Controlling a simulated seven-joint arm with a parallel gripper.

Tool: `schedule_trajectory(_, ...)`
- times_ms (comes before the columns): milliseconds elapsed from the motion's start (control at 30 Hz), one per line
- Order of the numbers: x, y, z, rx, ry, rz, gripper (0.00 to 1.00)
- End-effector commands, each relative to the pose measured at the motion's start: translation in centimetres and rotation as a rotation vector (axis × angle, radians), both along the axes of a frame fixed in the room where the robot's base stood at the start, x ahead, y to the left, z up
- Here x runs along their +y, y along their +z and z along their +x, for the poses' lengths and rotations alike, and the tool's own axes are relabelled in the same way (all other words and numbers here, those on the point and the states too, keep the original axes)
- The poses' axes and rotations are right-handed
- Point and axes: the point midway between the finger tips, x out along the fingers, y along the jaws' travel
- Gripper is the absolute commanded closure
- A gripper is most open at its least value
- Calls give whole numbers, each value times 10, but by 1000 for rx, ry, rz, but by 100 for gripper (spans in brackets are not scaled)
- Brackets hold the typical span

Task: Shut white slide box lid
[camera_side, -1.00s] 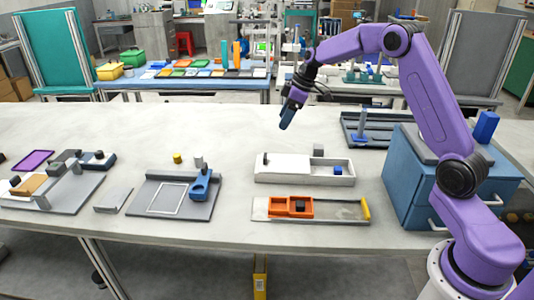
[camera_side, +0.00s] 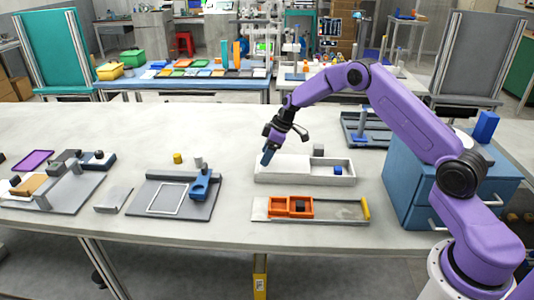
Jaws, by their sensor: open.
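The white slide box (camera_side: 290,179) lies on the table in the middle of the side view. Its left part is covered by a white lid (camera_side: 290,164). Its right part is open, with a small blue block (camera_side: 338,169) inside. My gripper (camera_side: 266,158) points down at the left end of the lid, where a small dark knob showed earlier. It now hides that knob. The gripper is open; I cannot tell whether its fingers touch the knob or lid.
A blue cabinet (camera_side: 410,185) is at the right. A grey board with a blue part (camera_side: 200,185) is at the left.

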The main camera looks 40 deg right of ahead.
Motion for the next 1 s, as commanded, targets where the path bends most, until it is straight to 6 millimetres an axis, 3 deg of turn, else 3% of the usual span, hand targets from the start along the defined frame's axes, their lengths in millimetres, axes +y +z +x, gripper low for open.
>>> schedule_trajectory(267, 1, -1, 1, -1, 1, 0, 32)
schedule_trajectory(467, 1, -1, 0, 0, 0, 0, 94)
schedule_trajectory(500, 1, -1, 1, 0, 0, 0, 100)
schedule_trajectory(767, -7, -1, -7, 1, -1, 1, 100)
schedule_trajectory(1000, -37, -1, -37, 2, -3, 1, 100)
